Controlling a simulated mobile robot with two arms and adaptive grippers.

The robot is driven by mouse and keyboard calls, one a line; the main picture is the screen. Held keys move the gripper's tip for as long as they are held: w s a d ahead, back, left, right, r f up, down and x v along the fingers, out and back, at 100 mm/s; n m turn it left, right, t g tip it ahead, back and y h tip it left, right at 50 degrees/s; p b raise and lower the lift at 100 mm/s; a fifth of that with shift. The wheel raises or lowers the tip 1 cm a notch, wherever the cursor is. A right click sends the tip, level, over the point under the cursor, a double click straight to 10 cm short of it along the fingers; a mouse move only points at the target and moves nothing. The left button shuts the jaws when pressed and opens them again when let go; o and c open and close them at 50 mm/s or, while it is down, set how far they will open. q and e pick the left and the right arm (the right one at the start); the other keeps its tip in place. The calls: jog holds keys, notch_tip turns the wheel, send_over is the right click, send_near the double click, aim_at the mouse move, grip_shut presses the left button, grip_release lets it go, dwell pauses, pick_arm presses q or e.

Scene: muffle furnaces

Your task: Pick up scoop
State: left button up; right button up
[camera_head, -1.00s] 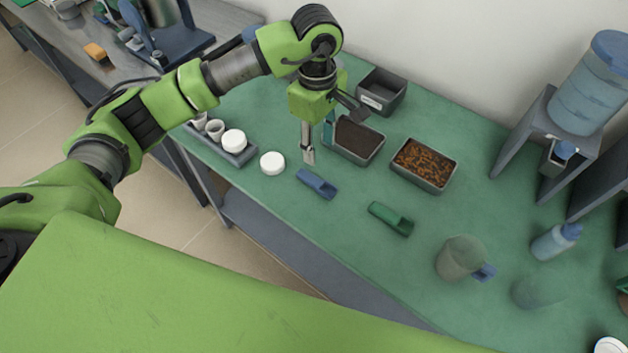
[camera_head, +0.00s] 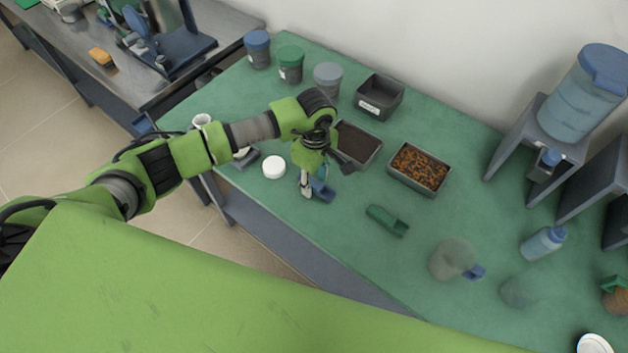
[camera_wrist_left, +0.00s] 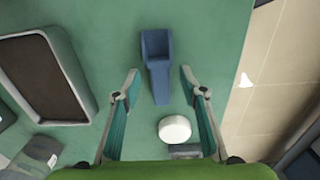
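The blue scoop (camera_head: 326,193) lies on the green tabletop, partly hidden by my left gripper (camera_head: 315,180) in the head view. In the left wrist view the blue scoop (camera_wrist_left: 158,60) lies with its bowl at the far end and its handle toward me. My left gripper (camera_wrist_left: 160,80) is open there, one finger on each side of the scoop, and holds nothing. A green scoop (camera_head: 387,220) lies to the right on the same table. My right gripper is not in view.
A tray of dark powder (camera_head: 357,144) and a tray of orange-brown bits (camera_head: 419,169) stand behind the scoops. A white round lid (camera_head: 274,167) lies left of the gripper. The table (camera_head: 350,255) is bare in front.

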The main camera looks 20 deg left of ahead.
pick_arm(q)
jog(key=shift+f, duration=0.35)
jog(key=c, duration=1)
jog(key=shift+c, duration=0.2)
jog(key=shift+r, duration=0.15)
jog(key=shift+w+r, duration=0.1)
jog(key=shift+r, duration=0.15)
notch_tip(320, 180, up, 2)
jog(key=shift+r+b, duration=0.1)
jog(key=shift+b, duration=0.3)
jog(key=s+d+r+b, duration=0.5)
jog(key=s+d+r, duration=0.4)
jog(key=s+r, duration=0.1)
jog(key=shift+s, duration=0.45)
